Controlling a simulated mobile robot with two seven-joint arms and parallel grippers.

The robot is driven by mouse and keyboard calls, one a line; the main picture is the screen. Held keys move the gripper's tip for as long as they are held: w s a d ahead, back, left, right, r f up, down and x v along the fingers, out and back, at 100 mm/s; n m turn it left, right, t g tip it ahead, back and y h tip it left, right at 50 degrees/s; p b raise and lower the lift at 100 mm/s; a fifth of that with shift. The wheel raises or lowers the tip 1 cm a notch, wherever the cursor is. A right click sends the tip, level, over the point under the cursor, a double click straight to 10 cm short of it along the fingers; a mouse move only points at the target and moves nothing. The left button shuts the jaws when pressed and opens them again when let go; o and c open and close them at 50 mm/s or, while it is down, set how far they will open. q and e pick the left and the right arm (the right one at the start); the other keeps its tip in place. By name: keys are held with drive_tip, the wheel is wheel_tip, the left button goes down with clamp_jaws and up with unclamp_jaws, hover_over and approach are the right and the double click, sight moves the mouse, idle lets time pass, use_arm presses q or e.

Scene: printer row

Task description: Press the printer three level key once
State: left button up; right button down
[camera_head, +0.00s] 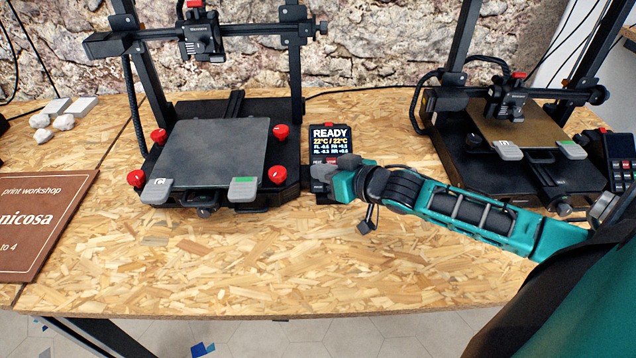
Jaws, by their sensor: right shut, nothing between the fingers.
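A dark 3D printer (213,150) with a grey bed and red corner knobs stands left of centre. Its control panel (330,138) stands at its right side, with a lit screen reading READY and 22°C / 22°C. My right gripper (324,172) is shut and empty, over the lower part of this panel. It hides most of the keys there, so I cannot make out the level key or tell whether the fingertips touch it. No number marking this printer as three is readable. My left gripper is not in view.
A second printer (500,140) with a brown bed stands at the right, with its own keypad panel (622,168). A brown sign (40,215) lies at the left. Pale lumps and blocks (62,112) lie at the back left. The front of the chipboard table (220,270) is clear.

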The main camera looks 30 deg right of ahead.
drive_tip(key=shift+w+d+f, duration=0.2)
drive_tip(key=shift+w+f, duration=0.15)
drive_tip(key=shift+f, duration=0.05)
idle(1.4)
drive_tip(key=shift+w+d+f, duration=0.1)
drive_tip(key=shift+f, duration=0.05)
idle(0.4)
drive_tip(key=shift+w+f, duration=0.15)
drive_tip(key=shift+f, duration=0.05)
